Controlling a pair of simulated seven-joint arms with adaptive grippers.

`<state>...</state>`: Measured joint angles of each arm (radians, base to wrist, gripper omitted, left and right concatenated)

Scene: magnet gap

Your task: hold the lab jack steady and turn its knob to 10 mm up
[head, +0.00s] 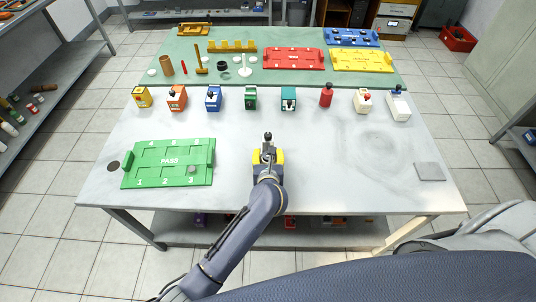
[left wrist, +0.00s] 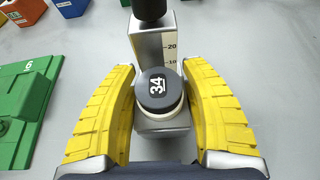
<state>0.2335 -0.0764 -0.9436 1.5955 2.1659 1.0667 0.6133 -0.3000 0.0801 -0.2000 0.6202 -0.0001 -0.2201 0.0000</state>
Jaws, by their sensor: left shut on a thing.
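The lab jack (left wrist: 153,47) is a grey metal block, upright on the table, with a scale marked 10 and 20 on its face. A black knob (left wrist: 151,9) tops it, also visible in the head view (head: 267,136). A dark round cap marked 34 (left wrist: 159,91) sits on a pale collar on its near side. My left gripper (left wrist: 157,68) is shut on the jack, its yellow fingers on either side; it also shows in the head view (head: 268,158). The fingers' exact contact is hard to see. My right gripper is in neither view.
A green PASS tray (head: 196,178) lies left of the jack. Several coloured devices, including a red one (head: 326,96), stand in a row behind. A green mat (head: 290,80) with trays and tools lies farther back. A grey square plate (head: 429,172) lies right; table between is clear.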

